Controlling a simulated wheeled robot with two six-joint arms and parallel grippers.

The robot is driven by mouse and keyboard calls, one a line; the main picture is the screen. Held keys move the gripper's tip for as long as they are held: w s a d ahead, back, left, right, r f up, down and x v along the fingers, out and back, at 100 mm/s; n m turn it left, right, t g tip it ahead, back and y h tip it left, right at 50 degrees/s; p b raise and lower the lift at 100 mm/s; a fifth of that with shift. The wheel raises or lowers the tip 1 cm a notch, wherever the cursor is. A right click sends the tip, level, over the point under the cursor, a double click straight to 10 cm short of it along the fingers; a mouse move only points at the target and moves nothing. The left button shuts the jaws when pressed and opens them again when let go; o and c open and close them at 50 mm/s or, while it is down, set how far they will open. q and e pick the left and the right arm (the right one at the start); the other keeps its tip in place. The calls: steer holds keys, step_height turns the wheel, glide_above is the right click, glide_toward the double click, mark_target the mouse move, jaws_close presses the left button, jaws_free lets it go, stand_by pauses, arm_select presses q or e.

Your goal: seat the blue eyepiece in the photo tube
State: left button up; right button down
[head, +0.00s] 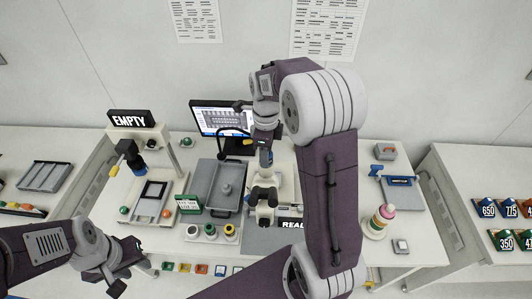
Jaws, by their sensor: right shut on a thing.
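The microscope (264,201) stands at the middle of the bench, with its black eyepieces facing me. My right gripper (265,146) is above its upright photo tube (266,178), pointing down. It is shut on a small, mostly hidden thing that shows a little blue, which looks like the blue eyepiece (266,157). At this size I cannot tell whether the eyepiece is above the tube or inside its mouth. My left gripper (128,267) is low at the left, in front of the bench, with its fingers apart and nothing between them.
A grey tray (206,174) with a knob-like part lies left of the microscope, with several small jars (210,231) in front. A monitor (222,118) stands behind. A ring stacker (381,219) and a blue-labelled device (399,182) are to the right. My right arm hides some bench.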

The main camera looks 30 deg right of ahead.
steer(key=shift+f, duration=0.2)
steer(key=shift+r, duration=0.1)
steer(key=c, duration=0.8)
jaws_free()
steer(key=shift+c, duration=0.2)
step_height(320, 180, up, 9)
steer(key=shift+b, duration=1)
